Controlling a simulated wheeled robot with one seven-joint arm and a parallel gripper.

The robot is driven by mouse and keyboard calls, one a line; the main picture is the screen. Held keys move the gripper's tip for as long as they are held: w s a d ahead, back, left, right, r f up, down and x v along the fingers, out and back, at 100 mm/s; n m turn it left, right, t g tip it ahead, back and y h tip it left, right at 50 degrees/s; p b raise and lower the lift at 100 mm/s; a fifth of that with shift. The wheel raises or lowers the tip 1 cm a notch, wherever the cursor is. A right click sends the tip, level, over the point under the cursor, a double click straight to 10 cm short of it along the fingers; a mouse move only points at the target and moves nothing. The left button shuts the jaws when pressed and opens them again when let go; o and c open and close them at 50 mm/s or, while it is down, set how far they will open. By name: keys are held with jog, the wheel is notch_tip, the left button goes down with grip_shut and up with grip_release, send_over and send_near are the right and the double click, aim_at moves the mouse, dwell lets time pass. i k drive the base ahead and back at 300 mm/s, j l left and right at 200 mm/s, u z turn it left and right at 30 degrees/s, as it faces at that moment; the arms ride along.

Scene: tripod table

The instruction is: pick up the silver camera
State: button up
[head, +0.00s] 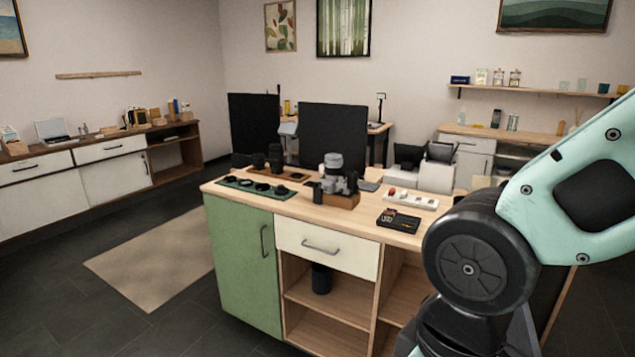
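The silver camera (338,180), silver-grey and dark with a lens on top, stands on a small wooden block (341,200) near the middle of the counter (358,219). It looks upright, and its lower part is close to or on the block. My arm fills the right side of the picture, to the right of the counter and nearer to me. My gripper is not in the picture, so its state and its distance from the camera do not show.
Left of the camera are a green mat (228,182) with small dark parts and several black lenses (275,156). Right of it are a white power strip (411,200) and a black box (398,220). A dark monitor (333,136) stands behind. Floor at left is clear around a beige rug (155,255).

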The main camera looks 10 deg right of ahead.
aim_at(329, 187)
jog(key=i+j+z, duration=0.2)
jog(key=i+j, duration=0.25)
jog(key=j, duration=0.2)
jog(key=i+j+z, duration=0.1)
jog(key=j, duration=0.25)
jog(key=i+j, duration=0.25)
jog(key=i+z, duration=0.15)
jog(key=i, duration=0.45)
jog(key=i+j+z, duration=0.15)
jog(key=i, duration=0.4)
